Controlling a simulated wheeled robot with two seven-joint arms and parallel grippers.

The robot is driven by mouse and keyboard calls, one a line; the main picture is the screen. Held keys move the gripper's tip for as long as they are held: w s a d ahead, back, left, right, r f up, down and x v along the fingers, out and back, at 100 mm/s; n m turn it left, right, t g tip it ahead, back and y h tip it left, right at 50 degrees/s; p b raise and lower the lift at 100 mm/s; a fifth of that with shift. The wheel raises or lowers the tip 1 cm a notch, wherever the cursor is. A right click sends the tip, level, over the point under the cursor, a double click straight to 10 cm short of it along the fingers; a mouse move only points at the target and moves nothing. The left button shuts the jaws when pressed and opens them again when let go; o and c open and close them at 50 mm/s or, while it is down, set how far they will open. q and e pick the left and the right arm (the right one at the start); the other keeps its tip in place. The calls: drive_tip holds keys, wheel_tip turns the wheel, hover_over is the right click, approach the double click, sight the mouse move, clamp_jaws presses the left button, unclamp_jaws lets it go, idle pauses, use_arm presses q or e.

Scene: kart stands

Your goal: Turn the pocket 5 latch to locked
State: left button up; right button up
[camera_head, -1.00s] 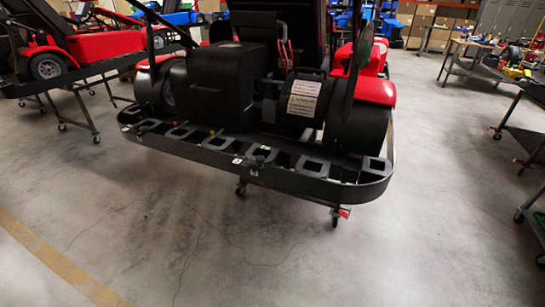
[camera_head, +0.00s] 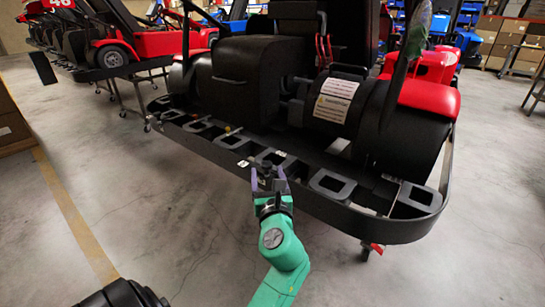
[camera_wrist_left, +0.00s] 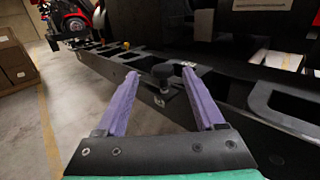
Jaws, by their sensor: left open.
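The black kart's rear bumper frame (camera_head: 330,208) has a row of square pockets along its top. In the left wrist view a small black latch knob (camera_wrist_left: 163,72) stands on the bumper's edge, with a small white label (camera_wrist_left: 187,64) beside it. Which pocket number it belongs to cannot be read. My left gripper (camera_head: 268,174) reaches the bumper's outer edge in the head view. In the left wrist view its purple fingers (camera_wrist_left: 160,76) are open, one on each side of the knob, with visible gaps. In the head view the gripper largely hides the knob. My right gripper is not in view.
An orange-yellow knob (camera_wrist_left: 126,45) sits farther along the bumper. A black box (camera_head: 240,80) and large rear tyre (camera_head: 405,125) stand above the pockets. A red caster (camera_head: 372,248) is under the right end. The floor in front is clear.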

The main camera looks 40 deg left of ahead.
sight(266, 161)
use_arm(q)
drive_tip(key=x, duration=0.8)
drive_tip(key=shift+w+a+f, duration=0.15)
drive_tip(key=shift+w, duration=0.15)
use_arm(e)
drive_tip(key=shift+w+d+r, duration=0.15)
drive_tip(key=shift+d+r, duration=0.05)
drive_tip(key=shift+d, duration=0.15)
use_arm(q)
drive_tip(key=shift+c, duration=0.3)
clamp_jaws()
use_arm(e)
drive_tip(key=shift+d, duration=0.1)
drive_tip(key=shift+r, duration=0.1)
